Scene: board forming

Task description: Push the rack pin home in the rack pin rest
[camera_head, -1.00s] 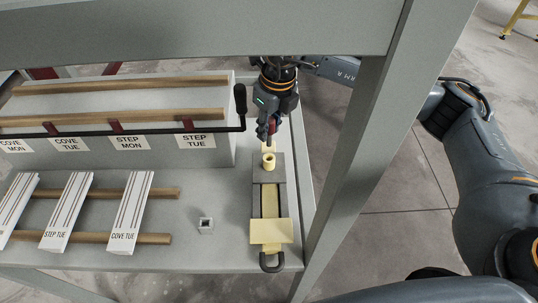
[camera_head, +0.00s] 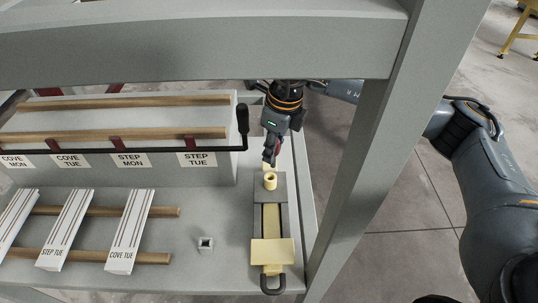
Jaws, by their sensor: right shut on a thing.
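My right gripper (camera_head: 269,158) comes down from the back, behind the grey slide fixture (camera_head: 283,207) on the right of the bench. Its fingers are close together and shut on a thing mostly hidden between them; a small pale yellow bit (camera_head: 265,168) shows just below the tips. I cannot tell for sure whether this is the rack pin. A hollow pale yellow collar (camera_head: 270,183) stands upright at the fixture's far end, just in front of the fingertips. I cannot tell which part is the rack pin rest. My left gripper is not in view.
A small grey square socket (camera_head: 205,244) stands on the bench. Labelled white boards (camera_head: 130,232) lie across wooden rails at left. A grey block with a black-handled bar (camera_head: 242,120) stands behind. A frame post (camera_head: 365,150) rises close on the right.

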